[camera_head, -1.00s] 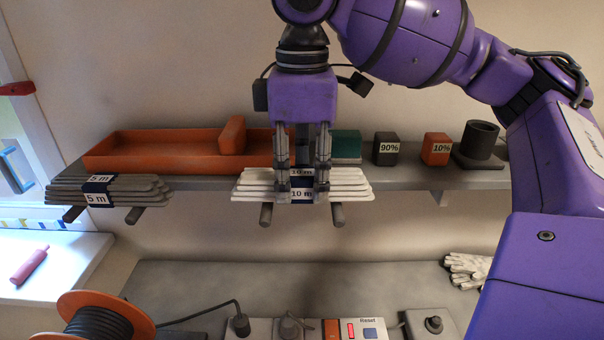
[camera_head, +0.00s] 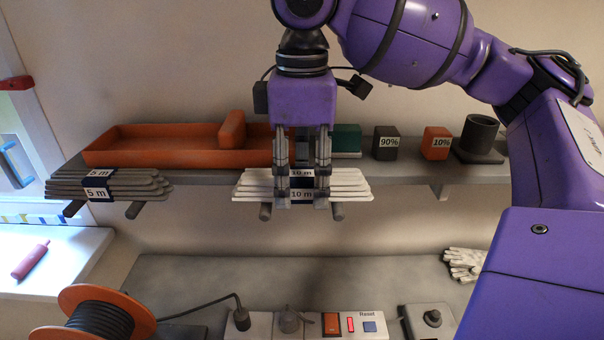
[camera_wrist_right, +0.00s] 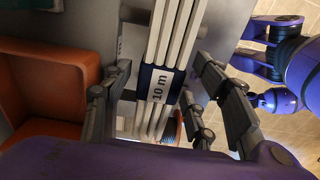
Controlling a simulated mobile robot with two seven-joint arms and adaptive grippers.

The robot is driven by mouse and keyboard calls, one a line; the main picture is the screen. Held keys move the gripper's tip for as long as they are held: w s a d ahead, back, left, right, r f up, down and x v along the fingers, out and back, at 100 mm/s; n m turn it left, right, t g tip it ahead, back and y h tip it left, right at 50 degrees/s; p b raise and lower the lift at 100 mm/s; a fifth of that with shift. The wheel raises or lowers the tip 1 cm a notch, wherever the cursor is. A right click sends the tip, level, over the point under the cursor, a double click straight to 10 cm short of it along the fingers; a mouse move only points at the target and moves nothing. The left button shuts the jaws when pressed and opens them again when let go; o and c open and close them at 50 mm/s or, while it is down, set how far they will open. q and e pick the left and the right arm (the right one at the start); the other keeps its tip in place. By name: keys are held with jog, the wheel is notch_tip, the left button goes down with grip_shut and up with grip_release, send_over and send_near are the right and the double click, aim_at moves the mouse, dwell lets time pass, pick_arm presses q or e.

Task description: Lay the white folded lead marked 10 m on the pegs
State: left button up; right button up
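The white folded lead marked 10 m (camera_head: 350,187) lies level, just over two dark pegs (camera_head: 265,212) that stick out from the shelf front. I cannot tell whether it touches them. In the right wrist view the lead (camera_wrist_right: 176,30) runs between the fingers (camera_wrist_right: 160,100). My left gripper is not in view.
A grey 5 m lead (camera_head: 140,186) lies on pegs at the left of the shelf (camera_head: 410,174). An orange tray (camera_head: 150,152) stands behind, with 90% (camera_head: 386,146) and 10% (camera_head: 437,147) blocks to the right. A cable reel (camera_head: 90,318) is below.

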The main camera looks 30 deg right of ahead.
notch_tip(320, 180, up, 12)
dwell(0.8)
